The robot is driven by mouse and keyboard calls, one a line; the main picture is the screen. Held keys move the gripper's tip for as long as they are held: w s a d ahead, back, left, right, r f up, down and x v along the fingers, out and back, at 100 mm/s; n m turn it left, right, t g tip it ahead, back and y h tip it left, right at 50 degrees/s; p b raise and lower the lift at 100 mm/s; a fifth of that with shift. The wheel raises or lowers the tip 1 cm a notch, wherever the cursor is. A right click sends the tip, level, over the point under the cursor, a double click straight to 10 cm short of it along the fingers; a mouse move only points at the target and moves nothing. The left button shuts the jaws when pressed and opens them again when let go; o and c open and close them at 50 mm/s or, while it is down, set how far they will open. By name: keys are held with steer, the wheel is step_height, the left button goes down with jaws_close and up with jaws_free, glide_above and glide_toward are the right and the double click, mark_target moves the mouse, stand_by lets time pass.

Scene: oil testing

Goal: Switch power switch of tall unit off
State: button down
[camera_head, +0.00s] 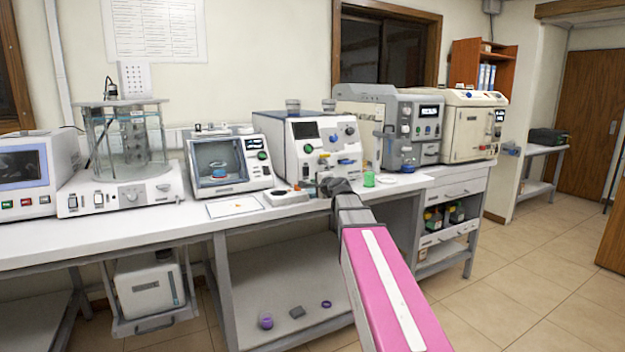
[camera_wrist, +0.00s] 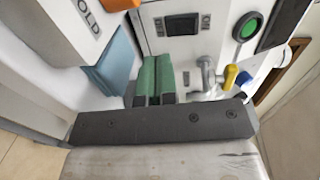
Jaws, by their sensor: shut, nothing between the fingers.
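In the head view, a white, blue-sided unit (camera_head: 312,143) stands on the bench, with a dark screen, a green round button and blue and yellow knobs on its front. The tallest apparatus is a glass-cylinder unit (camera_head: 125,150) at the left; I cannot tell for sure which is the tall unit. My gripper (camera_head: 330,186) is shut and empty, low in front of the blue-sided unit. The wrist view shows a green round button (camera_wrist: 247,27), a yellow knob (camera_wrist: 229,77) and a blue one (camera_wrist: 244,79) close by.
A small unit with a window (camera_head: 219,163) stands left of the blue-sided unit; a grey unit (camera_head: 400,120) and a cream unit (camera_head: 475,125) stand right. A green cup (camera_head: 368,179) sits near my gripper. The floor (camera_head: 530,270) at right is clear.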

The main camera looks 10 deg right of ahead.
steer(key=f+v, duration=0.1)
steer(key=v, duration=0.6)
steer(key=shift+s+f, duration=0.25)
steer(key=shift+f, duration=0.05)
steer(key=s+a+f+n+g, duration=0.3)
steer(key=s+f+n+g, duration=0.1)
steer(key=f, duration=0.6)
steer(key=s+a+f+n+g, duration=0.2)
steer(key=s+f+n+g, duration=0.15)
steer(key=f, duration=0.75)
steer(key=s+d+f+n+g+h, duration=0.2)
steer(key=s+f+n+g+h, duration=0.3)
steer(key=s+f, duration=1.2)
steer(key=n+g, duration=0.2)
steer(key=g, duration=0.1)
steer(key=shift+d+f, duration=0.15)
